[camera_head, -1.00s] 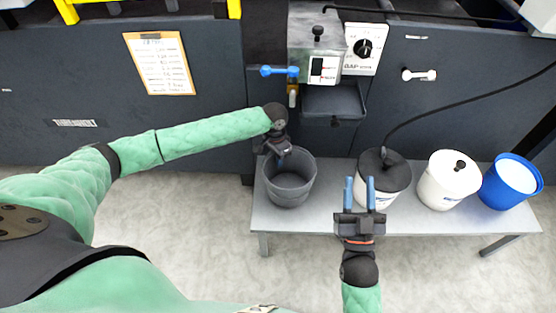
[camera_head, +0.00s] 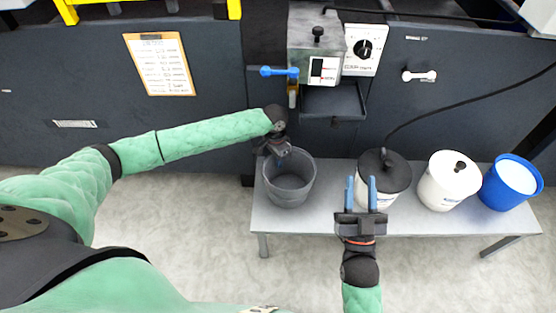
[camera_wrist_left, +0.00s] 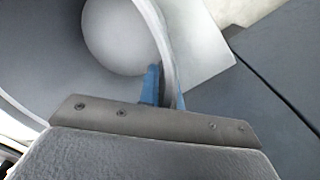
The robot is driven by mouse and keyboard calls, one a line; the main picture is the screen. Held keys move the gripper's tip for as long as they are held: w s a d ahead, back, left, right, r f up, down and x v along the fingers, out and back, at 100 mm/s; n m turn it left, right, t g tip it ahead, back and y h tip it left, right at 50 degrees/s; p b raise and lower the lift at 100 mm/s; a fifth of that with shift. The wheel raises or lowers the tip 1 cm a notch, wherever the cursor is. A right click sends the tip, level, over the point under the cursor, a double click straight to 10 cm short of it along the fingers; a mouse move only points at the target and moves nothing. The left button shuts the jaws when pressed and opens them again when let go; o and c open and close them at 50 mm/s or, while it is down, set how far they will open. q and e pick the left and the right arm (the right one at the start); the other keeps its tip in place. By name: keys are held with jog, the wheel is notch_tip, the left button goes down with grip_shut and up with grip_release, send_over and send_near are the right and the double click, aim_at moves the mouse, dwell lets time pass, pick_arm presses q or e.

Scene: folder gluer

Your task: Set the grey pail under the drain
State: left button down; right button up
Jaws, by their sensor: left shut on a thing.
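The grey pail (camera_head: 290,190) stands upright at the left end of the low bench and looks empty. My left gripper (camera_head: 284,158) is at the pail's back left rim, shut on it. In the left wrist view the blue fingers (camera_wrist_left: 162,88) pinch the pail's wall (camera_wrist_left: 152,30), one finger inside. My right gripper (camera_head: 361,192) is open and empty, in front of the black-lidded white pail.
A dark tray (camera_head: 333,101) juts from the machine. The floor in front is clear.

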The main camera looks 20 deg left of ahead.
jog(key=shift+w+f, duration=0.1)
jog(key=shift+f, duration=0.15)
pick_arm(q)
jog(key=c, duration=1.6)
grip_release()
pick_arm(e)
jog(key=shift+f, duration=0.1)
